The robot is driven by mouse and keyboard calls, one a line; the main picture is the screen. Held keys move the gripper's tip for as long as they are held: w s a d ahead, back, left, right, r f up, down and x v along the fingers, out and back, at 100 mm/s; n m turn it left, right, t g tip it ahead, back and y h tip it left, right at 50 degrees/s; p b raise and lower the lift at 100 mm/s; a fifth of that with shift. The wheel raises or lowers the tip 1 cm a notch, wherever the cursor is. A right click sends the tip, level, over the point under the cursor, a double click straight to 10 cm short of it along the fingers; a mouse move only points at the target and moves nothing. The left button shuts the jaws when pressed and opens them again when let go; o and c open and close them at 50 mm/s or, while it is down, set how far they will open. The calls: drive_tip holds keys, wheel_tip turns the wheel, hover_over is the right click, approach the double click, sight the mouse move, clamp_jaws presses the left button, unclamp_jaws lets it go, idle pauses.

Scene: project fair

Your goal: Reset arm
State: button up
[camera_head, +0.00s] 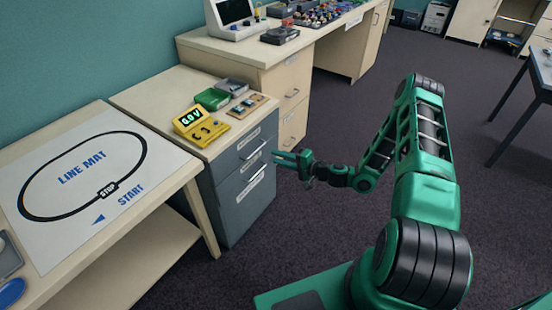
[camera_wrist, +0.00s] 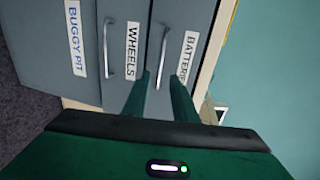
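My gripper (camera_head: 280,158) is in front of the grey drawer cabinet (camera_head: 246,190) and points at its drawer fronts. In the wrist view my gripper (camera_wrist: 159,88) has its two green fingers apart, with nothing between them but a view of the drawer front. The cabinet also shows in the wrist view (camera_wrist: 125,15), with labels reading WHEELS, BUGGY PIT and a partly hidden BATTERIES. Its drawers look shut. I cannot tell how far the fingertips are from the drawer fronts. My arm is stretched out from the right.
A yellow device (camera_head: 200,127), a green box (camera_head: 212,99) and a small wooden board (camera_head: 247,105) lie on the cabinet top. A table with a line mat (camera_head: 75,215) stands at left. A cream desk (camera_head: 245,50) stands behind. The dark carpet (camera_head: 335,130) around my arm is clear.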

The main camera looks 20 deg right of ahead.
idle(0.3)
drive_tip(key=s+d+r+n+g+h, duration=0.35)
drive_tip(key=s+d+r+g, duration=0.2)
drive_tip(key=s+r, duration=0.55)
drive_tip(key=s+d+r+n+g+h, duration=0.35)
drive_tip(key=s+r+n+g, duration=0.2)
drive_tip(key=s+r, duration=0.6)
drive_tip(key=s+d+r+m, duration=0.1)
drive_tip(key=s+r, duration=0.2)
drive_tip(key=s, duration=0.4)
drive_tip(key=s+d+r+m+g+h, duration=0.1)
drive_tip(key=s+r+m, duration=0.1)
drive_tip(key=s+r, duration=0.2)
drive_tip(key=s+d+r+m+h, duration=0.1)
drive_tip(key=s+r, duration=0.3)
drive_tip(key=s, duration=0.6)
drive_tip(key=shift+s+d+m+g, duration=0.3)
drive_tip(key=shift+s+d+g, duration=0.1)
